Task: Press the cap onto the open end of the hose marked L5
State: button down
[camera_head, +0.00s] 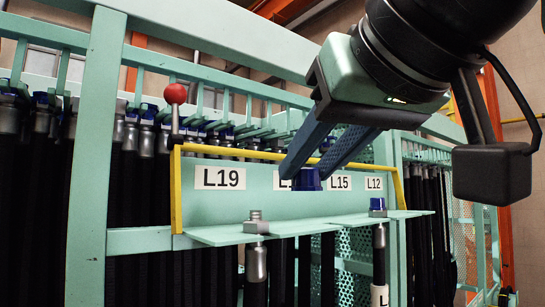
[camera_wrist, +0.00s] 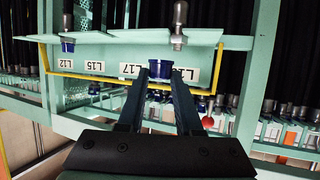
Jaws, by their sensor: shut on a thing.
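My gripper (camera_head: 300,172) is shut on a blue cap (camera_head: 308,181), held in front of the label strip of a pale green rack and above its shelf. The wrist view shows the cap (camera_wrist: 162,70) between the fingertips. A bare metal hose end (camera_head: 256,226) stands upright through the shelf, lower left of the cap and apart from it; it also shows in the wrist view (camera_wrist: 179,24). Another hose end under the L12 label carries a blue cap (camera_head: 378,204). That hose's tag (camera_head: 380,296) is cut off after "L". No L5 mark is readable.
The shelf (camera_head: 215,235) has a yellow-edged back panel with L19 (camera_head: 220,178), L15 (camera_head: 340,182) and L12 (camera_head: 374,183) labels; my fingers partly cover another. A red knob (camera_head: 175,94) stands at the panel's left. Many dark hoses hang behind.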

jog(key=shift+w+a, duration=0.3)
jog(key=shift+a, duration=0.05)
jog(key=p, duration=0.2)
send_over(259, 221)
jog(key=shift+s+f+b, duration=0.1)
jog(key=shift+f+b, duration=0.25)
jog(key=shift+b, duration=0.05)
jog(key=shift+f+b, duration=0.9)
jog(key=shift+f, duration=0.25)
jog(key=shift+f, duration=0.3)
dwell(0.5)
jog(key=c, duration=0.5)
grip_release()
jog(key=shift+r, duration=0.15)
